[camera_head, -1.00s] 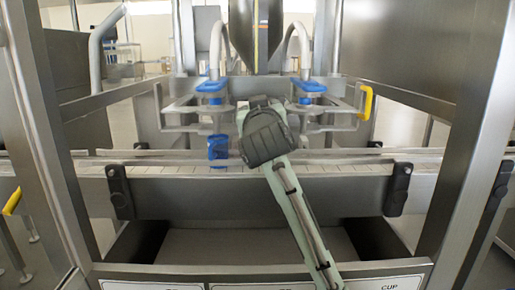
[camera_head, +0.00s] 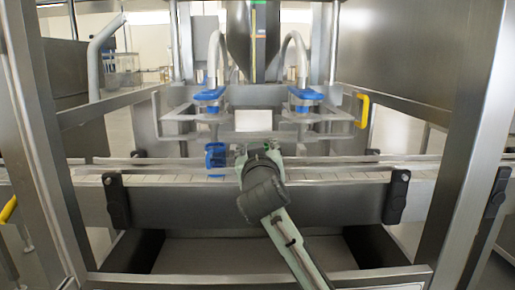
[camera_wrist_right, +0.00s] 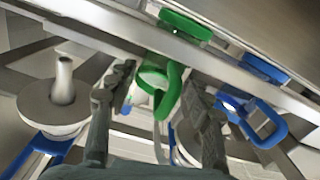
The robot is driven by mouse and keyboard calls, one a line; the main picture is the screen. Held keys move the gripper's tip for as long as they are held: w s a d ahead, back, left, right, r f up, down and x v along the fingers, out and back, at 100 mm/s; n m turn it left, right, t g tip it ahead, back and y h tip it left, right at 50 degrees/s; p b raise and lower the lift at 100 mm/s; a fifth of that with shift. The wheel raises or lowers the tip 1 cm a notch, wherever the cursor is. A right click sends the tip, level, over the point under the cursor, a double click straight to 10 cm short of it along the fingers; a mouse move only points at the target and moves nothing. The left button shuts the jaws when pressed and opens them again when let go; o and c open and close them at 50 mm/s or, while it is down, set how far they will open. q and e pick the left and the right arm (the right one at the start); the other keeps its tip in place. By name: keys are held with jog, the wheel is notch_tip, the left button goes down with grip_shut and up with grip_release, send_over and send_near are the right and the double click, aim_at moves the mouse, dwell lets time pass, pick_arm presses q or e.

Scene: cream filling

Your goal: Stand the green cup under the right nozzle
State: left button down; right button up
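In the right wrist view the green cup (camera_wrist_right: 173,92) lies between the two fingers of my right gripper (camera_wrist_right: 160,79), its handle towards the right finger. The fingers are wide apart; contact with the cup is unclear. In the head view my right gripper (camera_head: 258,151) is low at the belt, between the two nozzles, and my wrist hides most of the cup. The right nozzle (camera_head: 305,95) has a blue collar and is up to the right of the gripper; a pale nozzle cone (camera_wrist_right: 64,85) shows left in the wrist view. My left gripper is not in view.
A blue cup (camera_head: 216,156) stands on the belt under the left nozzle (camera_head: 209,96), close left of my gripper; its handle shows in the wrist view (camera_wrist_right: 268,126). The belt (camera_head: 335,176) right of the gripper looks clear. Metal bars (camera_head: 345,118) surround the nozzles.

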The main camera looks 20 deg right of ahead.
jog(key=shift+o, duration=1)
jog(key=shift+r, duration=0.15)
pick_arm(q)
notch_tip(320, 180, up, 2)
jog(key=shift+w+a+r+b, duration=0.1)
jog(key=shift+b, duration=0.4)
pick_arm(e)
jog(key=v, duration=1.2)
jog(key=shift+s, duration=0.1)
